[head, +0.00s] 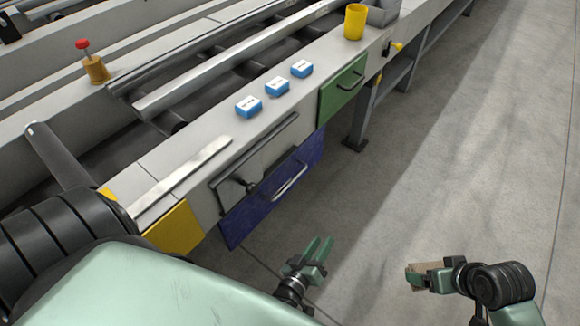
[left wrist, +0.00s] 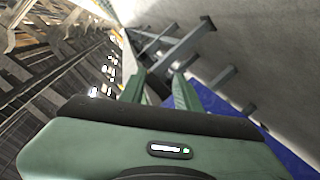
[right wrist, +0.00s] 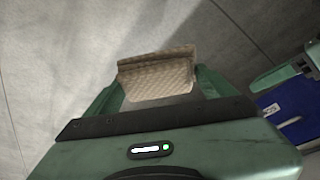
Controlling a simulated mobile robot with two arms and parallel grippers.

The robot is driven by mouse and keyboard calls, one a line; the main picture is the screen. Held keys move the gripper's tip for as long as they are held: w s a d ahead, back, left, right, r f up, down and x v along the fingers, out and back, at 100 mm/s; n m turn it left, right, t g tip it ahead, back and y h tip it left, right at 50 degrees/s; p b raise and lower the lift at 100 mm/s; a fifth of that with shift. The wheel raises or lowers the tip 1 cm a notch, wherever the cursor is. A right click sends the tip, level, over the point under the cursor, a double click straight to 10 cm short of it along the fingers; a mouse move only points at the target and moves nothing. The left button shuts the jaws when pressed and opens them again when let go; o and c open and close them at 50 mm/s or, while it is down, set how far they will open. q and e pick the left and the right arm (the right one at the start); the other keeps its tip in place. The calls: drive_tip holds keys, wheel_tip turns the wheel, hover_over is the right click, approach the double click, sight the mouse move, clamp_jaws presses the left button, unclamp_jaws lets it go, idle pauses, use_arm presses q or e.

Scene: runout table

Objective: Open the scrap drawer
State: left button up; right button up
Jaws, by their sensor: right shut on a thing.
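Three coloured fronts are set in the table's side: a blue drawer front (head: 240,224) with a pale bar handle (head: 289,181), a green one (head: 330,101) with a dark handle, and a yellow one (head: 176,233). I cannot read which is the scrap drawer. All look flush with the table. My left gripper (head: 318,247) is open and empty, to the right of the blue front and apart from its handle. My right gripper (head: 413,276) is shut on a beige textured piece (right wrist: 158,75), over the floor farther right.
Blue-and-white boxes (head: 277,86) and a yellow cup (head: 355,22) stand on the table's edge strip. A dark lever (head: 246,186) and long bar sit above the blue front. A red knob (head: 83,44) stands at the far left. The floor to the right is clear.

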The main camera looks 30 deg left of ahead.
use_arm(q)
drive_tip(key=w+a+r+n+t+y+b, duration=0.25)
drive_tip(key=a+n+y+b, duration=0.3)
drive_tip(key=n+b, duration=0.3)
drive_tip(key=n+g+y+b, duration=0.3)
drive_tip(key=n+y+b, duration=0.3)
drive_tip(key=n+y, duration=0.15)
approach(290, 183)
drive_tip(key=shift+h, duration=0.5)
drive_tip(key=b+x, duration=0.1)
drive_tip(key=x, duration=0.9)
drive_tip(key=shift+a, duration=0.2)
use_arm(e)
drive_tip(key=w+a+f+n, duration=0.1)
drive_tip(key=f+n, duration=0.1)
drive_tip(key=f, duration=1)
drive_tip(key=w+a+f+n+g+y, duration=0.1)
drive_tip(key=w+f+n, duration=0.1)
drive_tip(key=f, duration=1.1)
drive_tip(key=shift+w, duration=0.15)
use_arm(q)
drive_tip(key=shift+s, duration=0.1)
clamp_jaws()
drive_tip(key=shift+f, duration=0.1)
